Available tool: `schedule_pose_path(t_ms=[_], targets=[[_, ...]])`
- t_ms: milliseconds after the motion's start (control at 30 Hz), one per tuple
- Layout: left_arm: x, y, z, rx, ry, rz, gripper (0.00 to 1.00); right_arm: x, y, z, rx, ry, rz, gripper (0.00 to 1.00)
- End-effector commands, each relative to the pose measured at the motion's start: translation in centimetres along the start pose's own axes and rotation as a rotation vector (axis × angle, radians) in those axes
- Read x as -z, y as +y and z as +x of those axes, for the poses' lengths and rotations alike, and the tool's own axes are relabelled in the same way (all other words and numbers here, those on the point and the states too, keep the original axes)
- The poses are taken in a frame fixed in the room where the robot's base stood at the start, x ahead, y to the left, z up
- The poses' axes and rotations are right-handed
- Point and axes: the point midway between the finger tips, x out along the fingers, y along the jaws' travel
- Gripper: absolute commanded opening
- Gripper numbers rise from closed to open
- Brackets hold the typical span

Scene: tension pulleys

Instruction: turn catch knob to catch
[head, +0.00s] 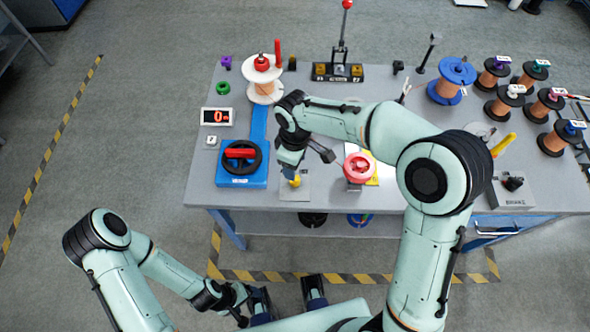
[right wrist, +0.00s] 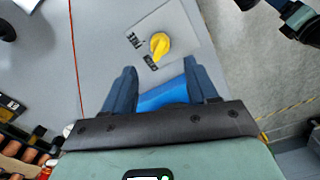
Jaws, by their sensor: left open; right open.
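The catch knob is a yellow knob (head: 295,181) on a small grey plate (head: 291,194) near the table's front edge. My left gripper (head: 287,297) is open and empty, low in front of the table.
A blue unit with a black handwheel (head: 241,157) stands left of the knob. A red spool (head: 359,167) stands to its right. A display (head: 216,116), a lever unit (head: 338,72) and several copper spools (head: 509,97) stand farther off. The floor before the table is clear.

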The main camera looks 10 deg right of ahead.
Motion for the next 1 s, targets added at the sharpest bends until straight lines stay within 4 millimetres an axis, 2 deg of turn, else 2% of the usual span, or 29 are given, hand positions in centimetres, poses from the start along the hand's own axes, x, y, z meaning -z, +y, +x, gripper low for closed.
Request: schedule_pose_path(t_ms=[33,100,333,1000], targets=[[0.0,0.1,-0.2,0.0,0.001,0.0,0.8,0.1,0.1,-1.3,-0.003,0.004,0.0,0.58],[0.1,0.1,-0.4,-0.001,0.001,0.0,0.8,0.1,0.1,-2.6,-0.002,0.003,0.001,0.58],[0.1,0.3,-0.7,-0.001,0.003,0.001,0.8,0.0,0.0,-5.2,-0.001,0.001,-0.001,0.58],[0.1,0.3,-0.7,-0.001,0.003,0.001,0.8,0.0,0.0,-5.5,0.0,-0.001,0.0,0.58]])
